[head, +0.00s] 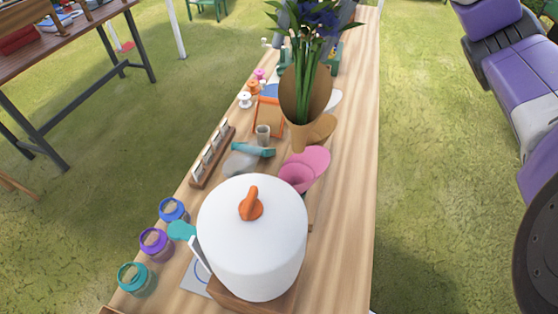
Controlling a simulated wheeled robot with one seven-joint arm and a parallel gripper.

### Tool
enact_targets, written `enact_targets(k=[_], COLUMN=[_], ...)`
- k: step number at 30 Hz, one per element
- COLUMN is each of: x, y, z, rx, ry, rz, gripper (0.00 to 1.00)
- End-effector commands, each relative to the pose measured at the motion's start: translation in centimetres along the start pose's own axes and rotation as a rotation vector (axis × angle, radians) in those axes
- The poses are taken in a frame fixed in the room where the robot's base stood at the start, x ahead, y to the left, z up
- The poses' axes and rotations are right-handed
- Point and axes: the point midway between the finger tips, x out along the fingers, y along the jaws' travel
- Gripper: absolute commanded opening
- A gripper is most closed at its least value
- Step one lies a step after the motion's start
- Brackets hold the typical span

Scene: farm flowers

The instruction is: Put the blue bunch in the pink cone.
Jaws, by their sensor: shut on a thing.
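The blue bunch (318,18) is at the top of the head view, with dark blue flowers and long green stems. Its stems run down in front of a brown paper cone's tall oval back (321,98); I cannot tell whether they are inside it or only in front. The pink cone (313,160) is nearer, just behind the white domed lid, with its round mouth showing and no flowers visible in it. I cannot make out my gripper; the top edge cuts off the area above the flowers.
A white domed lid (250,235) with an orange knob fills the near table. Several coloured jars (155,243) line the left edge. A wooden rack (211,156), a teal tool (254,150) and a small grey cup (263,133) lie beyond. The right strip (352,150) is bare.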

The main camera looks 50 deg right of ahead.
Motion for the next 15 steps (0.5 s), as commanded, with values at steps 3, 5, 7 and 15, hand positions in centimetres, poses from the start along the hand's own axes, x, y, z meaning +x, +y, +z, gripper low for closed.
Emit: enact_targets(k=[3, 5, 7, 15], x=[2.0, 3.4, 5.0, 11.2], y=[-0.7, -1.2, -1.7, -3.7], z=[-0.1, -0.1, -0.1, -0.1], rx=[0.002, 0.002, 0.003, 0.002], ry=[0.005, 0.005, 0.004, 0.005], rz=[0.003, 0.001, 0.001, 0.002], gripper=[0.0, 0.0, 0.0, 0.0])
